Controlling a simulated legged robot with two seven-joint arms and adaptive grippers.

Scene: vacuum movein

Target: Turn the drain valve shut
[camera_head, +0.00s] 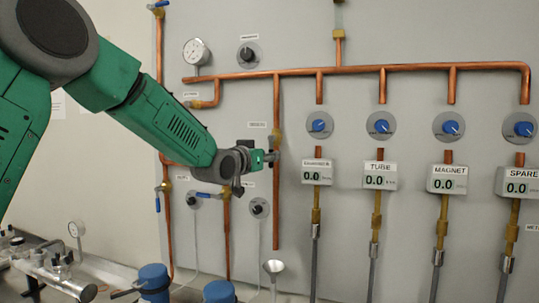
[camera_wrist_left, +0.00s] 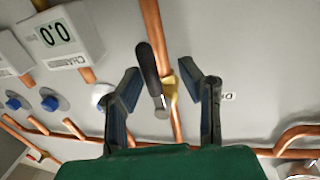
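The drain valve has a brass body (camera_wrist_left: 171,88) on a vertical copper pipe and a black lever handle (camera_wrist_left: 150,68). In the left wrist view the lever lies nearly along the pipe, slightly tilted from it. In the head view the brass body (camera_head: 277,139) shows just above my left gripper (camera_head: 270,160), which hides part of the valve. In the left wrist view my left gripper (camera_wrist_left: 162,72) is open, with one finger on each side of the lever and pipe. No contact shows. My right gripper is in neither view.
The copper pipe (camera_head: 276,225) ends above a funnel (camera_head: 273,268). Blue knobs (camera_head: 320,125) and readouts showing 0.0 (camera_head: 380,176) are on the wall to the right.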

